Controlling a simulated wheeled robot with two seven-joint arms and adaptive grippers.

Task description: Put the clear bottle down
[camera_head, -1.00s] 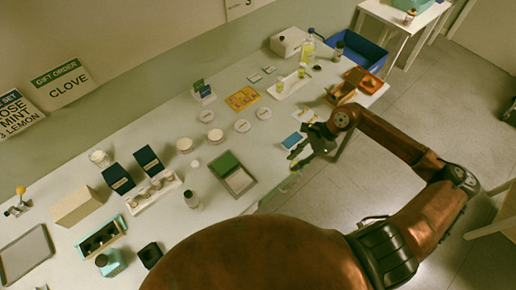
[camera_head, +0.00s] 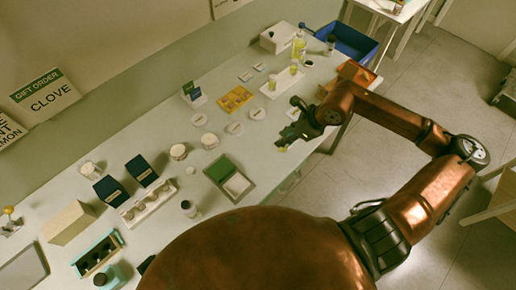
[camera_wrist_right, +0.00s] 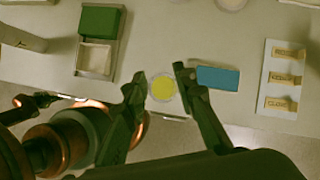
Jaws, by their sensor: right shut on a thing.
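My right gripper (camera_head: 288,141) is above the front edge of the table, right of the green-and-white tray (camera_head: 238,186). In the right wrist view its two fingers (camera_wrist_right: 160,84) are shut on a small round thing with a yellow middle and a pale rim, seen from above, apparently the clear bottle (camera_wrist_right: 163,88). In the head view only a small yellow-green bit of it shows under the fingers. I cannot tell whether it touches the table. A blue card (camera_wrist_right: 218,78) lies just right of it in the wrist view. My left gripper is out of view.
A strip with several labelled places (camera_wrist_right: 281,80) lies right of the blue card. Round white discs (camera_head: 234,128), an orange tray (camera_head: 235,99) and a dark-capped bottle (camera_head: 188,209) stand on the table (camera_head: 150,140). A blue bin (camera_head: 350,42) is at the far end.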

